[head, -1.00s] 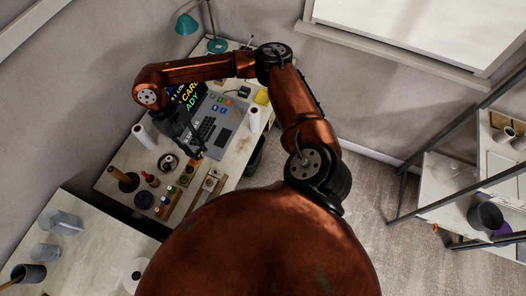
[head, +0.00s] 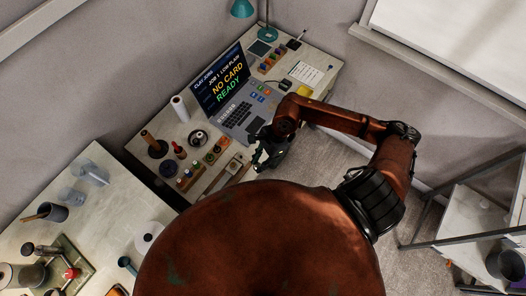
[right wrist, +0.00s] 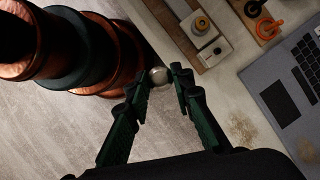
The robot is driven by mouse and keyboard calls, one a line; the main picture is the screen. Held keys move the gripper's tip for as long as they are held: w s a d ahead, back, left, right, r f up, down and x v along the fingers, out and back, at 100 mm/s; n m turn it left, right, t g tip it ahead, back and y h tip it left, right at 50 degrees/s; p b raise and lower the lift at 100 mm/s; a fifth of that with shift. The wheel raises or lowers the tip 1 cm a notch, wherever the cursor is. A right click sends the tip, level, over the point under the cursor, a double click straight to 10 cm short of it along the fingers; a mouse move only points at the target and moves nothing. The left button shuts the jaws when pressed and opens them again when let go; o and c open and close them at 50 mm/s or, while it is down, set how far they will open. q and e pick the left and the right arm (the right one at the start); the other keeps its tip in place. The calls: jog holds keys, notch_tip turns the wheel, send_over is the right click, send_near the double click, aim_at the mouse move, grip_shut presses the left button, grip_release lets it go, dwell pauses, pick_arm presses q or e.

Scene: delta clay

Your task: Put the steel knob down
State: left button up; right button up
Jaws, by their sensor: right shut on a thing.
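The steel knob (right wrist: 159,75) is a small, round, shiny grey thing in the right wrist view. It sits between the fingertips of my right gripper (right wrist: 158,78), which is shut on it. In the head view my right gripper (head: 264,158) is at the front edge of the workbench, in front of the console; the knob cannot be made out there. In the wrist view bare floor and the bench edge lie behind the knob. My left gripper is not in view.
The console (head: 240,115) with a lit screen reading "NO CARD READY" stands on the bench. Wooden holders (right wrist: 207,45) with small parts lie near the bench edge. A white roll (head: 180,108) and spools stand at left. A second table (head: 110,190) is at lower left.

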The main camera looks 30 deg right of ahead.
jog(key=w+d+f+m+t, duration=0.1)
jog(key=w+d+f+m, duration=0.3)
jog(key=w+d+f+m+t+h+p, duration=0.1)
jog(key=w+d+f+m+t, duration=0.1)
jog(key=w+d+f+m, duration=0.1)
jog(key=shift+w+d+f+m, duration=0.2)
jog(key=shift+w+f+m, duration=0.15)
jog(key=shift+f+m, duration=0.1)
jog(key=shift+w+d+f+m, duration=0.2)
jog(key=shift+w+f+m, duration=0.15)
jog(key=shift+f+m, duration=0.1)
jog(key=shift+w+d+f, duration=0.2)
jog(key=shift+w+f, duration=0.1)
jog(key=shift+f, duration=0.15)
jog(key=shift+w+d+f, duration=0.1)
jog(key=shift+w+f, duration=0.1)
jog(key=shift+f, duration=1.55)
jog(key=o, duration=0.9)
jog(key=shift+f, duration=0.1)
jog(key=shift+o, duration=0.2)
